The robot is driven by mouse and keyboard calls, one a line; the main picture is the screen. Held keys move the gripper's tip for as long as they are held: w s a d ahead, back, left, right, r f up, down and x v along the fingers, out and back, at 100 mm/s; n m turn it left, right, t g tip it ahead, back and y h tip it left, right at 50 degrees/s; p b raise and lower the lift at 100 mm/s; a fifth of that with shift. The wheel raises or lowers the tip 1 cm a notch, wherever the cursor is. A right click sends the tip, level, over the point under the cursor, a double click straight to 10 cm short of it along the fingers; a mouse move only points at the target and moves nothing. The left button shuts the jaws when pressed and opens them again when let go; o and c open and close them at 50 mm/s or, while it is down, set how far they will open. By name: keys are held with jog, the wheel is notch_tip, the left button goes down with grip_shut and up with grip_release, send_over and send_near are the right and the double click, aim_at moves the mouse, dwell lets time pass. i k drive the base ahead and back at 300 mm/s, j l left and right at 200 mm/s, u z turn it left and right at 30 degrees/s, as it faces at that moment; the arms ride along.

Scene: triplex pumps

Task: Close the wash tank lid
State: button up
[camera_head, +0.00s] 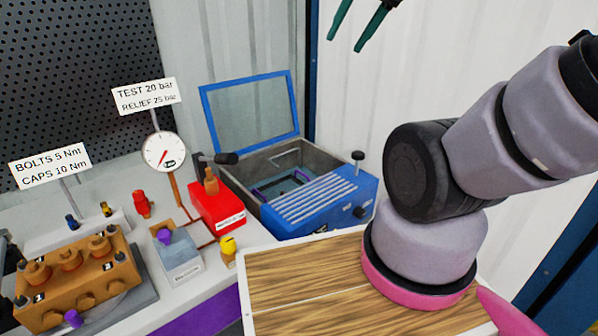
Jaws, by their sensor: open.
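The wash tank (300,190) is a blue and grey metal box at the back of the bench, right of centre. Its lid (250,108), a blue frame around a pale see-through pane, stands raised at the tank's back edge. The tank is open, and a purple and grey item (285,187) shows inside it. My gripper (345,46) shows at the top edge as two dark green fingers pointing down. They are apart with nothing between them. In the picture they are above and right of the lid; the rest of the gripper is out of frame.
A black-knobbed lever (357,158) stands at the tank's right. Left of the tank are a red box (217,207), a pressure gauge (164,152), a grey block (178,258) and an orange pump (80,270). A wall stands close behind.

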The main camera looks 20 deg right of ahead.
aim_at(202, 90)
jog(key=k+j+z, duration=0.2)
jog(key=l+u, duration=0.25)
jog(key=l, duration=0.25)
jog(key=k+l+u, duration=0.1)
jog(key=l+u, duration=0.15)
jog(key=l, duration=0.25)
jog(key=i+u, duration=0.5)
